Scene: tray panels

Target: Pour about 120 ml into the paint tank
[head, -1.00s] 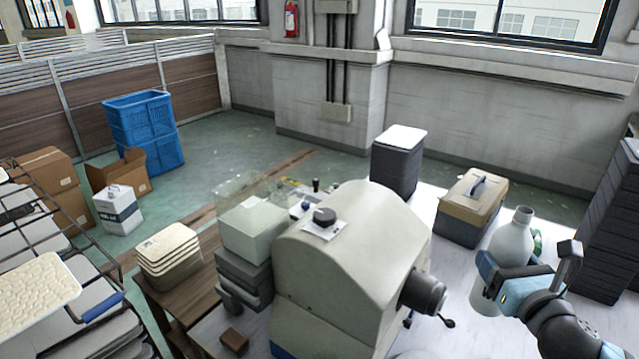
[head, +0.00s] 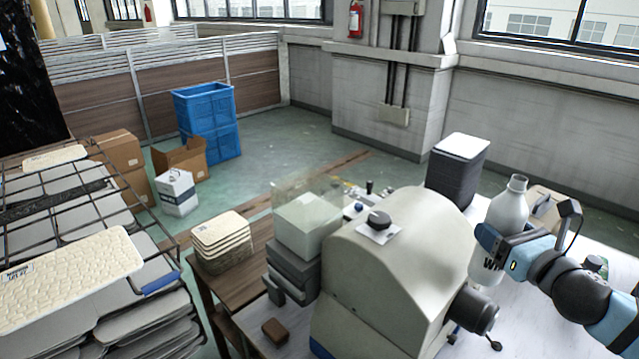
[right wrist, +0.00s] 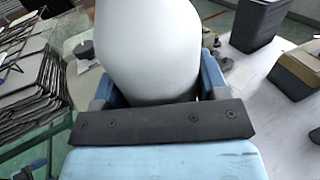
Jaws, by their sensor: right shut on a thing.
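My right gripper (head: 500,246) is shut around the body of a pale grey-white bottle (head: 509,212) with a narrow neck. The bottle is upright, right of the cream machine and above the white table. Its lower part is partly hidden by the gripper; dark lettering shows there. In the right wrist view the pale bottle body (right wrist: 148,45) sits between the blue fingers. The cream machine (head: 395,255) has a dark knob on top and a dark cylinder on its right side. A clear-walled box (head: 290,190) stands left of it around a pale block. I cannot tell which part is the paint tank.
A dark stack with a white top (head: 458,165) stands behind the machine. A tan toolbox (head: 545,205) is behind the bottle. Stacked cream trays (head: 222,240) sit on a wooden table at left. A wire rack (head: 60,215) with panels fills the left foreground.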

